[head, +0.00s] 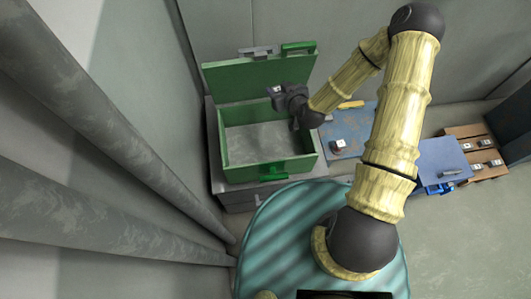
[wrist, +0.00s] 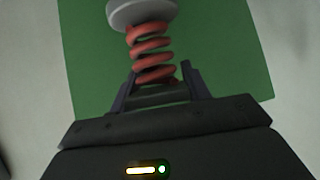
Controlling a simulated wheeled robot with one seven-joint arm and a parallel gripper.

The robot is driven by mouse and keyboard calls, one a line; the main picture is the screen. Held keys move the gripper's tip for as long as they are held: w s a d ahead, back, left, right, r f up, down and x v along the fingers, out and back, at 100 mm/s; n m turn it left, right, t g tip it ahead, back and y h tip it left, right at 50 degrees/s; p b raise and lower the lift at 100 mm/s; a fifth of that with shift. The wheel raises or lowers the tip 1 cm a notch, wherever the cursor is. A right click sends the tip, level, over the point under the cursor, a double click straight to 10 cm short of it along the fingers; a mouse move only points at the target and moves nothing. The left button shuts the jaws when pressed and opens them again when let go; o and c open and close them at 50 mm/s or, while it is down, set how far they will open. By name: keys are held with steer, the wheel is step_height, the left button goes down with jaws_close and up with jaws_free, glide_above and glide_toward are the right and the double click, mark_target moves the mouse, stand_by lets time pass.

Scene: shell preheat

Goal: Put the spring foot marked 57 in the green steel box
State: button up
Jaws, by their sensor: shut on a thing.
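The green steel box (head: 226,150) stands left of centre in the head view, its lid (head: 235,82) raised at the back. Its grey floor looks empty where visible. My gripper (head: 276,92) is over the box's back right part, in front of the lid. In the wrist view my gripper (wrist: 157,88) is shut on a spring foot (wrist: 150,45), a red coil with a grey round end. The coil sits between the fingers and the grey end points away from them. No number can be read on it. Green fills the background behind it.
Right of the box is a blue surface (head: 355,126) with a small pale and red thing (head: 338,146) and a yellow item (head: 350,104). Farther right are a blue box (head: 440,155) and a brown wooden tray (head: 463,131) holding several small metal parts. Thick grey pipes (head: 110,130) run along the left.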

steer(key=s+a+f+n+g+y+b, duration=0.2)
steer(key=a+f+b, duration=0.5)
steer(key=b, duration=0.5)
steer(key=s+a+f+n+g+y+b, duration=0.2)
steer(key=a+f+n+g+y+b, duration=0.2)
steer(key=f+b, duration=0.8)
steer(key=a+n+g+b, duration=0.1)
steer(key=a+n+g, duration=0.1)
steer(key=n, duration=0.2)
steer(key=shift+s+a+g, duration=0.3)
steer(key=shift+a, duration=0.1)
steer(key=shift+r, duration=0.1)
step_height(320, 180, down, 6)
steer(key=b, duration=0.1)
steer(key=shift+f, duration=0.2)
steer(key=shift+f+b, duration=0.55)
steer(key=shift+f, duration=1.3)
steer(key=shift+f, duration=0.1)
